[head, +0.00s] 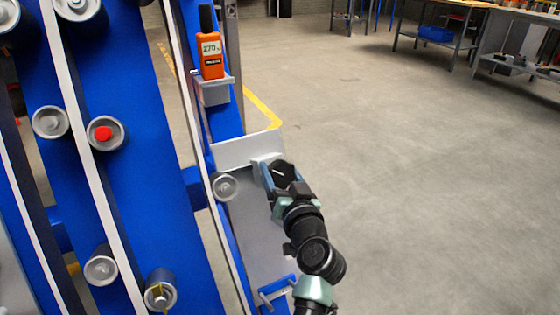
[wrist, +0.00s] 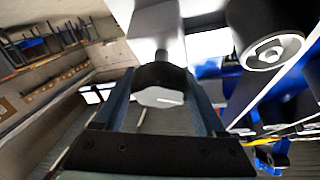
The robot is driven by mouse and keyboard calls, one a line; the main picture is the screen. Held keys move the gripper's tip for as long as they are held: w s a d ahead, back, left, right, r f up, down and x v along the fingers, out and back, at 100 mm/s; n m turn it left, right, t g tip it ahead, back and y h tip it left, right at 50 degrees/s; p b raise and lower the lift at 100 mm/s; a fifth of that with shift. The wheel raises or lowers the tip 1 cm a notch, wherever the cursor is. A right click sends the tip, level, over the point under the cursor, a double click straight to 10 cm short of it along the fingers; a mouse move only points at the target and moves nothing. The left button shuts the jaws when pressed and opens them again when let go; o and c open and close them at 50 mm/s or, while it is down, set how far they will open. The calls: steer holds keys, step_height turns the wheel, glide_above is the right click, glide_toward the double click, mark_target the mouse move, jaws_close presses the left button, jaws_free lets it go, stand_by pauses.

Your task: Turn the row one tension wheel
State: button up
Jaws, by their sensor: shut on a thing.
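The tension wheel, a dark knob with a white line on its face (head: 285,171), sits on a grey mount on the right side of the blue chassis. It also shows in the wrist view (wrist: 163,76), at the end of a light grey block. My gripper (head: 275,178) is shut on the wheel, with one finger on each side of it. In the wrist view my gripper (wrist: 166,88) has its two fingers flanking the wheel. The fingers hide part of the wheel's rim in the head view.
An orange meter (head: 210,55) reading about 270 stands on a small bracket above. A grey roller (head: 225,186) is just left of the wheel, and it looms close in the wrist view (wrist: 268,50). Several rollers line the blue chassis (head: 140,180). Open floor (head: 430,180) lies right.

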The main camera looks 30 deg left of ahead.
steer(key=m+h+p, duration=0.1)
steer(key=m+p, duration=0.1)
steer(key=p, duration=0.1)
steer(key=r+m+t+h+p, duration=0.1)
steer(key=m+p, duration=0.1)
steer(key=p, duration=0.1)
steer(key=shift+m+p, duration=0.4)
steer(key=m+h+p, duration=0.2)
steer(key=m+p, duration=0.1)
steer(key=p, duration=0.3)
steer(key=shift+f+p, duration=0.1)
steer(key=shift+p, duration=0.25)
steer(key=m+p, duration=0.1)
steer(key=p, duration=0.1)
steer(key=m+h+p, duration=0.1)
steer(key=p, duration=0.1)
steer(key=shift+f+m, duration=0.2)
steer(key=shift+m, duration=0.1)
steer(key=shift+f+m+p, duration=0.15)
steer(key=shift+m+p, duration=0.15)
steer(key=shift+p, duration=0.3)
steer(key=shift+f+h, duration=0.15)
steer(key=shift+h, duration=0.15)
steer(key=o, duration=1.3)
steer(key=shift+s, duration=0.1)
